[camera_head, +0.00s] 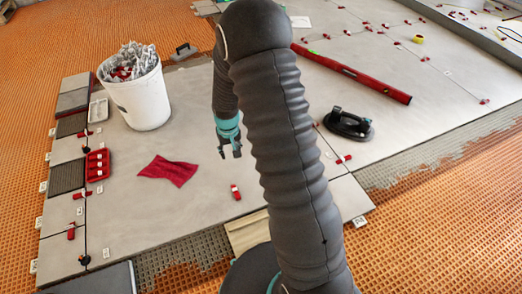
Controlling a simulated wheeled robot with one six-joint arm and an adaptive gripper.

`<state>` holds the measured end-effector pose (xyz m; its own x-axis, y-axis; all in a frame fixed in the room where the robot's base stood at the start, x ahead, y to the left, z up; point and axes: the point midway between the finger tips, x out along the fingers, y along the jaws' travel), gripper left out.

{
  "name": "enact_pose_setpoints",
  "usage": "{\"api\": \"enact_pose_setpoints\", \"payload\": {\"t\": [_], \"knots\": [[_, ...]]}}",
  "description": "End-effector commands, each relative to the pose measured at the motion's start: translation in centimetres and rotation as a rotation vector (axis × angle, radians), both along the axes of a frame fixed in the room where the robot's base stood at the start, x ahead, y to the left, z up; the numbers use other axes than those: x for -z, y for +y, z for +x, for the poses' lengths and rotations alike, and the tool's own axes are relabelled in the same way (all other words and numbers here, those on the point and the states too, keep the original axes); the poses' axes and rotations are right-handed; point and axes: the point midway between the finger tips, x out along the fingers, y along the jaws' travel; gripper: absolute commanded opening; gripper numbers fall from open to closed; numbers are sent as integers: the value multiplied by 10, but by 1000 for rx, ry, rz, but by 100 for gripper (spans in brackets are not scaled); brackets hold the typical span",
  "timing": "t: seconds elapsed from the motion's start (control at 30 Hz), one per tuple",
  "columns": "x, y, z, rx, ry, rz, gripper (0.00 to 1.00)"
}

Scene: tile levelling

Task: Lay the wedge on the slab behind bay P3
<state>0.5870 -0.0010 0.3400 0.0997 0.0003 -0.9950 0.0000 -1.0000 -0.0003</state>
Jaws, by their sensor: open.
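My gripper (230,151) is open, with nothing visible between its fingers. It hangs above the large grey slab (150,215), near its middle. A small red wedge (235,192) lies alone on the slab, just below my gripper in the picture and apart from it. More red wedges sit along the slab joints, such as one at the left (71,231) and one right of my arm (344,159). Small white bay labels stand at the edges, one at the right (362,221); their lettering is too small to read surely, so I cannot tell which is P3.
A white bucket (142,100) of clips stands at the back left. A red tray (97,165) and a red cloth (169,171) lie on the left. A black suction lifter (348,124) and a long red level (350,74) lie right of my arm, which hides the middle.

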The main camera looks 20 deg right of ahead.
Motion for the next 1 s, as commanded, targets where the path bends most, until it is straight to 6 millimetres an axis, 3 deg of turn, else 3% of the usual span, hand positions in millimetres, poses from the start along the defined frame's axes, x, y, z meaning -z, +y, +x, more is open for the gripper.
{"api": "enact_pose_setpoints", "payload": {"t": [0.03,0.2,0.5,0.8,1.0], "knots": [[-25,0,-3,0,-21,0,47],[-92,0,-21,0,-70,0,47],[-193,0,-74,0,-155,0,47],[-266,0,-145,0,-240,0,47],[-299,0,-198,0,-297,0,47]]}}
